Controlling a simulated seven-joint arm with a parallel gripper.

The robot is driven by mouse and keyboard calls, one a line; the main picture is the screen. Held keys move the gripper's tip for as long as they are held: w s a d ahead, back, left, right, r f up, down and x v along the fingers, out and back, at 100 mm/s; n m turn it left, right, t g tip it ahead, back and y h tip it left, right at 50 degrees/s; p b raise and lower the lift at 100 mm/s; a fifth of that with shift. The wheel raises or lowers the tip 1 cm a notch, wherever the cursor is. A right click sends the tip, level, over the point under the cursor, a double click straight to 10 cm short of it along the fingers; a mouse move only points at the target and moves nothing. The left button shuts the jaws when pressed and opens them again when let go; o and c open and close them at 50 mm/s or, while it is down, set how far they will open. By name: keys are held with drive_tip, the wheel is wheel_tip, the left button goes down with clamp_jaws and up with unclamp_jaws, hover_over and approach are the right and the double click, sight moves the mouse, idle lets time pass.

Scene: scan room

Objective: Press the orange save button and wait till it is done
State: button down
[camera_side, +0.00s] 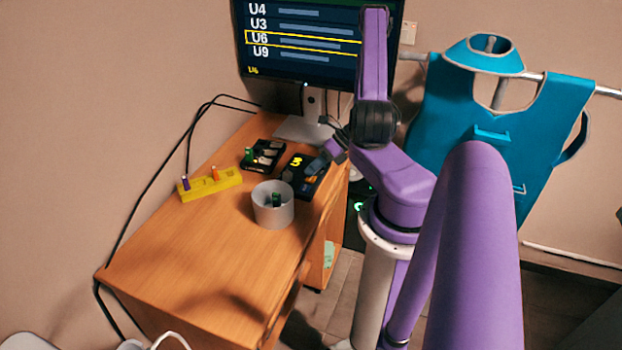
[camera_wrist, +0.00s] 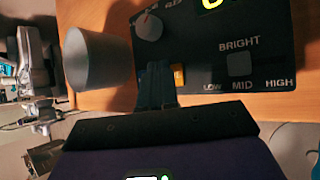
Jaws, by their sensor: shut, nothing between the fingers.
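The black control box (camera_side: 297,188) stands at the right edge of the wooden desk, with a yellow digit lit on it. In the wrist view the box (camera_wrist: 210,45) shows a round knob, a lit yellow display cut off at the top, and a square control under "BRIGHT" with LOW, MID and HIGH marks. The orange button (camera_wrist: 179,76) shows only as a sliver beside my fingers. It also shows in the side view (camera_side: 312,178). My gripper (camera_side: 315,167) is shut and empty, its fingertips (camera_wrist: 157,72) over the button's place. I cannot tell whether they touch it.
A grey cup (camera_side: 273,208) with a dark green item inside stands close to the box. A yellow rack (camera_side: 210,186) with small pegs and a black tray (camera_side: 263,154) sit further left. The monitor (camera_side: 300,42) lists U4, U3, U6 and U9, with U6 framed yellow. The desk front is clear.

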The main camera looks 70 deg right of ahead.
sight(314, 177)
drive_tip(key=shift+f, duration=0.4)
idle(0.4)
idle(0.4)
drive_tip(key=shift+r, duration=0.85)
drive_tip(key=shift+r, duration=0.1)
drive_tip(key=shift+r, duration=2.4)
